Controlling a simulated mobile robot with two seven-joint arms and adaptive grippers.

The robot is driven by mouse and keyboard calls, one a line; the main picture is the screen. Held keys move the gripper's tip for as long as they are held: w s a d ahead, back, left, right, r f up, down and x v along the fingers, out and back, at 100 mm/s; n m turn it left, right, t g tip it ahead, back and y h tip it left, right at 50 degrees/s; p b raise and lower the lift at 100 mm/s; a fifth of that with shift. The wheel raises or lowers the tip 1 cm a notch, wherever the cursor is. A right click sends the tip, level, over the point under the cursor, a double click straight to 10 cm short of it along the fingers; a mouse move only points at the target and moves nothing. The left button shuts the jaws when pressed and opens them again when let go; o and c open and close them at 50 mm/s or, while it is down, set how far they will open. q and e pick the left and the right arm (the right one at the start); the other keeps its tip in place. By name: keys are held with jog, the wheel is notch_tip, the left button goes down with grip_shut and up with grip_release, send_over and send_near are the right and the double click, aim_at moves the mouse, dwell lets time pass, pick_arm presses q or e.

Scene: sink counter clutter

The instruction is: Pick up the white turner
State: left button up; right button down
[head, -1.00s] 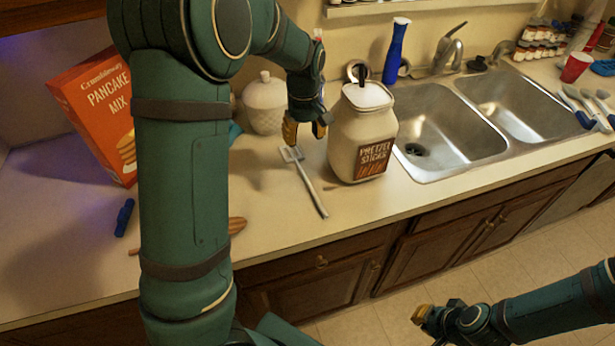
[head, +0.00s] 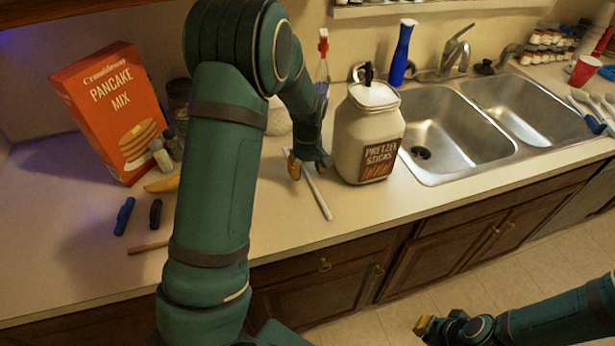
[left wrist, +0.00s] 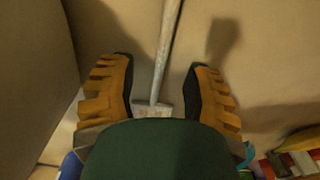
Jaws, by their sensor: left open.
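The white turner (head: 321,198) lies on the counter in the head view, its handle pointing toward the front edge; its head end is hidden behind my left gripper. In the left wrist view the turner (left wrist: 165,50) runs between the two fingers, with part of its flat head (left wrist: 153,109) showing near the palm. My left gripper (head: 307,170) is low over the turner's head end. Its yellow fingers (left wrist: 155,92) are open, one on each side of the turner, with gaps to it. My right gripper (head: 428,326) is away from the counter at the lower right; its jaw opening is unclear.
A pretzel sticks jar (head: 352,140) stands close to the right of my left gripper. A spray bottle (head: 322,75) and a partly hidden white jar (head: 278,118) are behind it. A pancake mix box (head: 112,110) stands left; the sink (head: 450,130) is right.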

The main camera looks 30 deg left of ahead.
pick_arm(q)
jog(key=shift+f, duration=0.65)
grip_shut()
jog(key=shift+r, duration=0.1)
